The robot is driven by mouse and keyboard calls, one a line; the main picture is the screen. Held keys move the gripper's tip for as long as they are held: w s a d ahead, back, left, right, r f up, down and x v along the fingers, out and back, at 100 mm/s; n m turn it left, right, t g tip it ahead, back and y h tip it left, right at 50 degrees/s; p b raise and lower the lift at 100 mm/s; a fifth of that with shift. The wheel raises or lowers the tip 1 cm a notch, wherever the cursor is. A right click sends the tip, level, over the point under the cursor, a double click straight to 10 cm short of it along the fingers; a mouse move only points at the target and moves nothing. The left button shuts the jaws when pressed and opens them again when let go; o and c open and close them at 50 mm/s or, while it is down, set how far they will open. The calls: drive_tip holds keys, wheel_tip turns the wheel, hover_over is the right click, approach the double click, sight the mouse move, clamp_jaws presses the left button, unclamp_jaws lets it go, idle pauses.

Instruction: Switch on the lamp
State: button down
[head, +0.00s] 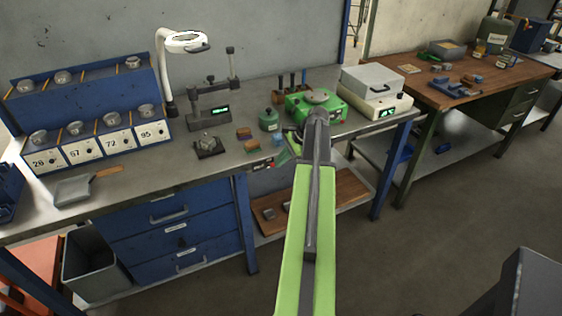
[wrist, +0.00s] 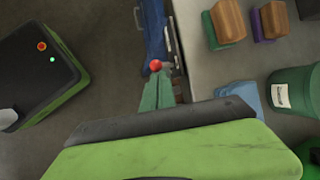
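The white lamp (head: 187,42) stands at the back of the metal bench, with a curved neck and a flat round head; I see no clear glow from it. My gripper (head: 262,164) is low at the bench's front edge, to the right of the blue drawers. Part of the gripper is hard to make out in the head view.
The bench (head: 160,165) carries a blue weight rack (head: 85,95), a small display stand (head: 208,115), a green canister (head: 268,120), a green machine (head: 315,105) and a white scale (head: 376,92). A wooden table (head: 455,85) stands at right. The floor between is open.

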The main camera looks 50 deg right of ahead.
drive_tip(key=shift+a, duration=0.1)
wheel_tip(320, 180, down, 3)
drive_tip(key=s+d+b, duration=0.2)
drive_tip(key=b, duration=0.1)
drive_tip(key=d+r+p, duration=0.5)
drive_tip(key=r+p, duration=0.4)
drive_tip(key=shift+d, duration=0.25)
drive_tip(key=shift+w+a+f, duration=0.1)
drive_tip(key=shift+w+a, duration=0.05)
